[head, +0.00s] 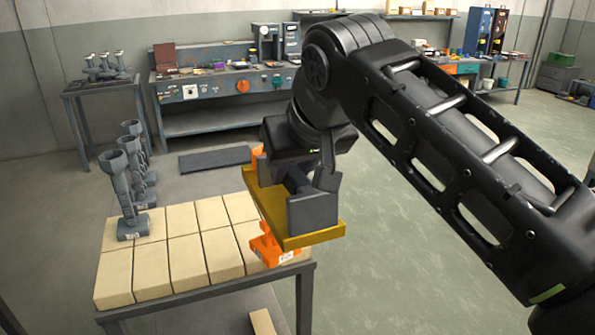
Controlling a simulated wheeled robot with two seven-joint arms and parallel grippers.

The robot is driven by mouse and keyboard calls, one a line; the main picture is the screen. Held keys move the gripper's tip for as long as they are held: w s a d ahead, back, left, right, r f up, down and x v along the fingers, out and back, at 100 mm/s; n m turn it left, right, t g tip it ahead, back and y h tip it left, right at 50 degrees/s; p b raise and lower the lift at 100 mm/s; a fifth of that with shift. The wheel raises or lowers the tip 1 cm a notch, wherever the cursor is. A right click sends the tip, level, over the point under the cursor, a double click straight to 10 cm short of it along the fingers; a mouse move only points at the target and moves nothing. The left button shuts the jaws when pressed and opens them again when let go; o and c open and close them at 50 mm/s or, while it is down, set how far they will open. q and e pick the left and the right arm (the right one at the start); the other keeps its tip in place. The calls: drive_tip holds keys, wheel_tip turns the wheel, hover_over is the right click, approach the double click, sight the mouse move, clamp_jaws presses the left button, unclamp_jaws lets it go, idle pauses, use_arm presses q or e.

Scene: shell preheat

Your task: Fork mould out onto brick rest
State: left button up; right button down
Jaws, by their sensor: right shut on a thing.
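My right gripper (290,190) is shut on a yellow-brown fork tool (308,239), whose flat plate spans the right end of the brick rest (170,262). An orange mould (277,250) with a white label on its foot shows below the plate, over the right-hand bricks. An orange patch above the plate seems to be its upper part; the plate and gripper hide its middle. I cannot tell whether its foot touches the bricks. Several grey moulds (128,190) with cup tops stand upright at the left end of the rest. My left gripper is not in view.
The middle bricks are bare. A side table (103,86) with more grey pieces stands at the back left. A workbench (205,95) with knobs lies along the back wall, with a dark mat (215,158) on the floor before it. Open floor lies to the right.

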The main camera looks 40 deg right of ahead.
drive_tip(key=shift+w+d+f+p, duration=0.1)
drive_tip(key=shift+w+d+p, duration=0.25)
drive_tip(key=shift+w, duration=0.6)
drive_tip(key=shift+w+d+r+p, duration=0.1)
drive_tip(key=shift+w+d+p, duration=0.15)
drive_tip(key=shift+w, duration=0.65)
drive_tip(key=shift+w+d+f+p, duration=0.1)
drive_tip(key=shift+w+d+p, duration=0.25)
drive_tip(key=shift+w, duration=0.6)
drive_tip(key=shift+w+d+f+p, duration=0.1)
drive_tip(key=shift+w+d+p, duration=0.25)
drive_tip(key=shift+w, duration=0.55)
drive_tip(key=shift+w+d+f+p, duration=0.1)
drive_tip(key=shift+w+d+p, duration=0.25)
drive_tip(key=shift+w, duration=0.6)
drive_tip(key=shift+w+d+p, duration=0.3)
drive_tip(key=shift+w+p, duration=0.05)
drive_tip(key=shift+w, duration=0.55)
wheel_tip(320, 180, down, 5)
drive_tip(key=b, duration=0.4)
drive_tip(key=shift+f+b, duration=0.15)
drive_tip(key=shift+b, duration=0.25)
drive_tip(key=shift+f+b, duration=0.6)
drive_tip(key=shift+f, duration=0.25)
drive_tip(key=shift+f+b, duration=0.8)
